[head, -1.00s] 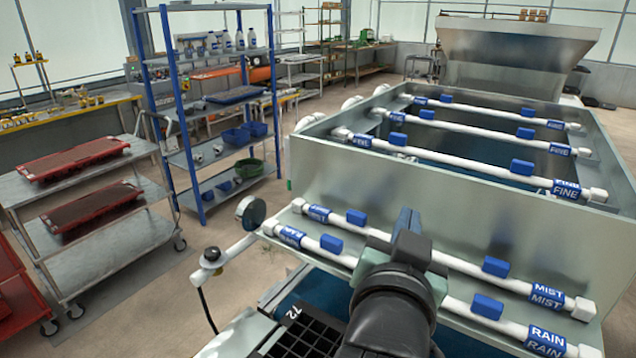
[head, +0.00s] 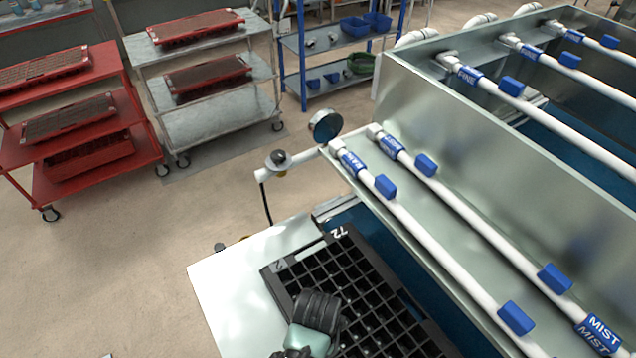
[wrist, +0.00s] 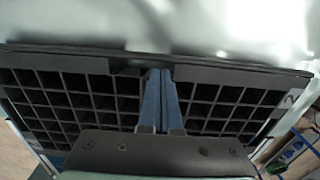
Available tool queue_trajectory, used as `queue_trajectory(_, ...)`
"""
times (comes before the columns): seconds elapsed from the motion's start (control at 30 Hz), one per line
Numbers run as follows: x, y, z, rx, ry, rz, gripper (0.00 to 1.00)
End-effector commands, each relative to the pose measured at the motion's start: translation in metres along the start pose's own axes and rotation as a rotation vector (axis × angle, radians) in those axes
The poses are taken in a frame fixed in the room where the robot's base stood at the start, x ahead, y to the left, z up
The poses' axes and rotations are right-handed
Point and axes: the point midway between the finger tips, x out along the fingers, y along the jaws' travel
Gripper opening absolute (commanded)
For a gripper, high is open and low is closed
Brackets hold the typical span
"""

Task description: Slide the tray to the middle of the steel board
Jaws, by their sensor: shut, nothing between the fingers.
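The black tray (head: 284,283), a grid of empty-looking square cells with a white label at its far corner, lies at the bottom middle of the head view. Its left side is over the pale steel board (head: 225,290); its right side lies along the blue belt (head: 402,268). Bare board shows left of the tray. In the wrist view the tray's rim (wrist: 60,56) runs across, with bare board (wrist: 245,35) beyond it. My gripper (wrist: 160,75) is shut and empty, its blue fingers at the rim; contact cannot be told. In the head view my arm hides part of the tray.
The steel housing (head: 440,110) with white pipes and blue valves rises to the right of the tray. A gauge (head: 325,126) and white pipe (head: 300,160) stand beyond the board. Red (head: 125,90) and grey (head: 215,125) carts hold trays at the back left. Open floor lies between.

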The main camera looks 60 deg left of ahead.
Motion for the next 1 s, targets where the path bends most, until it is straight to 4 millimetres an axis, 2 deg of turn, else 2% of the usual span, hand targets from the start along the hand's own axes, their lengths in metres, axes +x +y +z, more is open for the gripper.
queue_trajectory(0.1, 0.019, 0.000, 0.000, 0.001, -0.001, 0.001, 0.00)
queue_trajectory(0.3, 0.036, 0.000, -0.001, 0.001, 0.001, -0.001, 0.00)
queue_trajectory(0.73, 0.038, 0.000, 0.000, 0.001, 0.002, -0.002, 0.00)
queue_trajectory(0.87, 0.034, 0.000, 0.016, -0.002, 0.000, 0.000, 0.00)
queue_trajectory(1.0, 0.031, 0.001, 0.052, -0.002, -0.004, 0.002, 0.00)
